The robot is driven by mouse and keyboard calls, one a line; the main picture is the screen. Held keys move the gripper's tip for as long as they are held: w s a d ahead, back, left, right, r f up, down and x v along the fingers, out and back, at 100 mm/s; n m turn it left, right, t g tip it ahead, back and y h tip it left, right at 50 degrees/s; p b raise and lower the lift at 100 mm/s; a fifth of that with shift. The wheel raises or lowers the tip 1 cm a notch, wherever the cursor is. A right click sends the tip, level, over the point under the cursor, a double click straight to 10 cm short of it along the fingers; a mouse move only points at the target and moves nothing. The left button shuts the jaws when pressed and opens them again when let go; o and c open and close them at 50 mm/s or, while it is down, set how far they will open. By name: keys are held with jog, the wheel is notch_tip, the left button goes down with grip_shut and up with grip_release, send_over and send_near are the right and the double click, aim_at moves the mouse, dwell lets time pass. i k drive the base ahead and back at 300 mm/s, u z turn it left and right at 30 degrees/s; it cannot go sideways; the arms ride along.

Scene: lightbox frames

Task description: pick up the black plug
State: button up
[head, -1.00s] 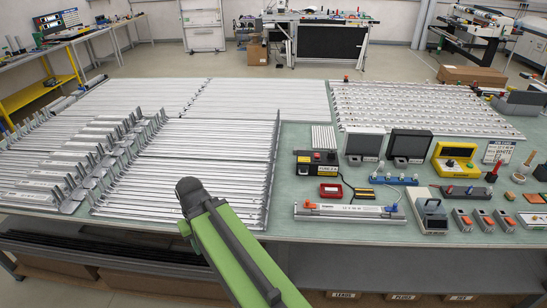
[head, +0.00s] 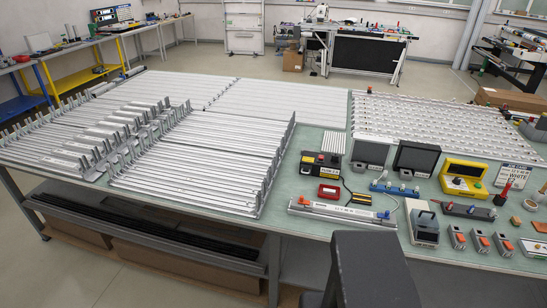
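I cannot make out a black plug for certain at this size. A blue strip (head: 394,189) with small pale and coloured pieces on it lies on the right part of the table. A dark strip (head: 468,210) with small coloured ends lies further right. My gripper is not in view. Only a dark grey part of my own arm shows at the bottom edge, right of centre, and it hides some of the area below the table's front edge.
Metal rails (head: 205,150) cover the table's left and middle. A black-and-yellow box (head: 321,165), a red box (head: 329,192), a lit fixture (head: 342,212), a grey device (head: 424,226), a yellow unit (head: 464,176) and dark monitors (head: 415,158) crowd the right.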

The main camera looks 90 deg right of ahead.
aim_at(334, 158)
jog(key=u, duration=0.35)
jog(key=k, duration=2.05)
jog(key=z, duration=1.05)
jog(key=i, duration=1.65)
jog(key=u, duration=0.1)
